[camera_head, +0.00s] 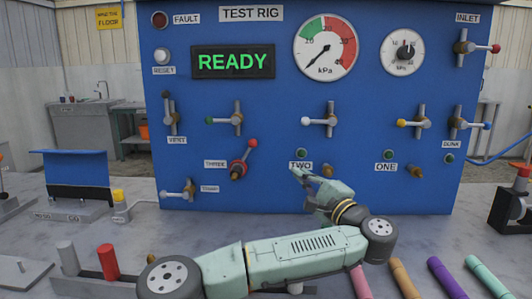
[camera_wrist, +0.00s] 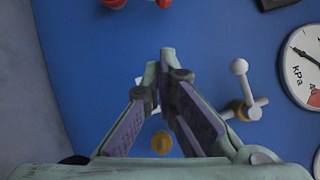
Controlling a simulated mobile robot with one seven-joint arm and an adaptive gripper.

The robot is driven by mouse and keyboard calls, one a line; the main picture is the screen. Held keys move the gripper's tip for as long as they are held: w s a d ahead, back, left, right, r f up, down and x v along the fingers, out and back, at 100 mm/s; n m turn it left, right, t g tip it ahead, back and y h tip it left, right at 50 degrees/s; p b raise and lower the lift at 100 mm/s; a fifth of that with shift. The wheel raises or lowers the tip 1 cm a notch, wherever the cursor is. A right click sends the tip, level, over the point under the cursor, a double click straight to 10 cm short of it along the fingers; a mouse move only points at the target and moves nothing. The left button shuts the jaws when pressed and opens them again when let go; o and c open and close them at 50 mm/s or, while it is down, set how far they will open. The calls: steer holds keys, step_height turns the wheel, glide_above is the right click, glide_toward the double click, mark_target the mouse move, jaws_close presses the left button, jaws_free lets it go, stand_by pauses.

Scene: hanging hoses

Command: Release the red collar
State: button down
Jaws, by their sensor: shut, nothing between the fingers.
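The red collar (camera_head: 239,168) sits around the brass fitting at the port labelled THREE on the blue panel, with a red-balled lever sticking up to the right. In the wrist view, red parts that look like this collar (camera_wrist: 114,3) show at the top edge, partly cut off. My gripper (camera_head: 297,172) is in front of the panel by the label TWO, to the right of the collar and apart from it. In the wrist view the fingertips (camera_wrist: 167,60) come together with nothing between them. A brass fitting (camera_wrist: 162,143) shows below the fingers there.
The blue test panel (camera_head: 275,185) carries several valves, a pressure gauge (camera_head: 325,47) and a READY display (camera_head: 233,62). A white-balled valve (camera_wrist: 243,95) is right of my fingers in the wrist view.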

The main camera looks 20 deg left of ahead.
mark_target(249, 151)
steer(key=s+a+r+p+x, duration=0.1)
steer(key=p+x, duration=0.4)
steer(key=x, duration=0.8)
steer(key=shift+s+a, duration=0.3)
steer(key=shift+s, duration=0.35)
steer(key=shift+f, duration=0.1)
steer(key=shift+w, duration=0.1)
steer(key=shift+a+r+n+b, duration=0.2)
steer(key=shift+r+n+b, duration=0.05)
steer(key=shift+n+b, duration=0.2)
